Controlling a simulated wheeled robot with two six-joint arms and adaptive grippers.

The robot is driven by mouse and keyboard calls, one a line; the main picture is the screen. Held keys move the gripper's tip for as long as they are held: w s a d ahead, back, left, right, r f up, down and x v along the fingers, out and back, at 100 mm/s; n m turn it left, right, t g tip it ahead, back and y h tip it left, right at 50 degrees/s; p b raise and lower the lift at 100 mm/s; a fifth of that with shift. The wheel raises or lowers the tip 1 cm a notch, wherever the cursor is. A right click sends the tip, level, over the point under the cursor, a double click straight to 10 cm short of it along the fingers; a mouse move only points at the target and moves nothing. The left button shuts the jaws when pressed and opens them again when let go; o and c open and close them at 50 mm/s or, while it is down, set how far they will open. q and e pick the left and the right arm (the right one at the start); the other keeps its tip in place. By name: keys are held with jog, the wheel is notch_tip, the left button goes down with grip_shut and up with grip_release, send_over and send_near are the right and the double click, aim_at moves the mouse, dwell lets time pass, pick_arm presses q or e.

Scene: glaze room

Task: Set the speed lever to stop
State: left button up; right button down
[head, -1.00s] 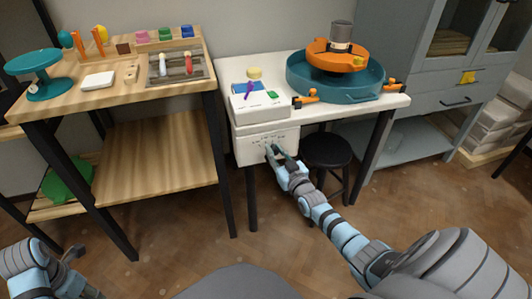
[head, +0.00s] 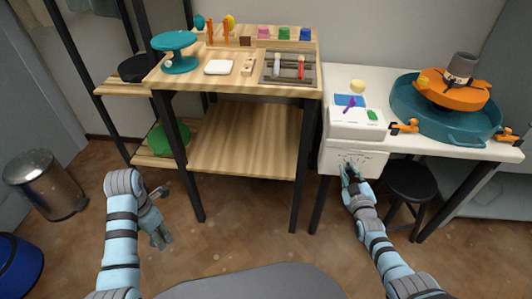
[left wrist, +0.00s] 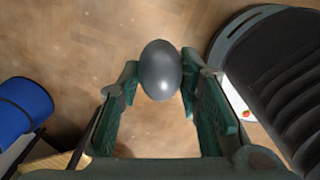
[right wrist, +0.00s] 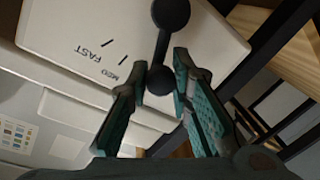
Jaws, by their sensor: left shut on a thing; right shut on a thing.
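The white control box (head: 335,158) hangs under the front of the white wheel table. In the right wrist view its face (right wrist: 70,20) reads FAST and MED; no stop label is readable. The black speed lever (right wrist: 162,45) has a round hub and a round knob (right wrist: 160,80). The knob end lies past MED, on the side away from FAST. My right gripper (right wrist: 162,76) is shut on the knob; it also shows against the box in the head view (head: 349,172). My left gripper (left wrist: 160,75) is shut on a smooth grey oval thing (left wrist: 161,70), well away from the box.
A wooden workbench (head: 240,150) with tools stands left of the wheel table (head: 400,80). A black stool (head: 410,180) stands under the table, close to my right arm. A steel bin (head: 45,185) and a blue bin (head: 18,262) stand at the left.

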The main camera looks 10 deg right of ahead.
pick_arm(q)
jog(key=shift+r+p, duration=0.4)
jog(key=shift+r, duration=0.15)
pick_arm(e)
jog(key=shift+w+a+f+n, duration=0.15)
jog(key=shift+a+n, duration=0.25)
jog(key=shift+n, duration=0.5)
jog(key=shift+f, duration=0.1)
jog(key=c, duration=1.4)
grip_release()
jog(key=v, duration=1.2)
jog(key=shift+a, duration=0.15)
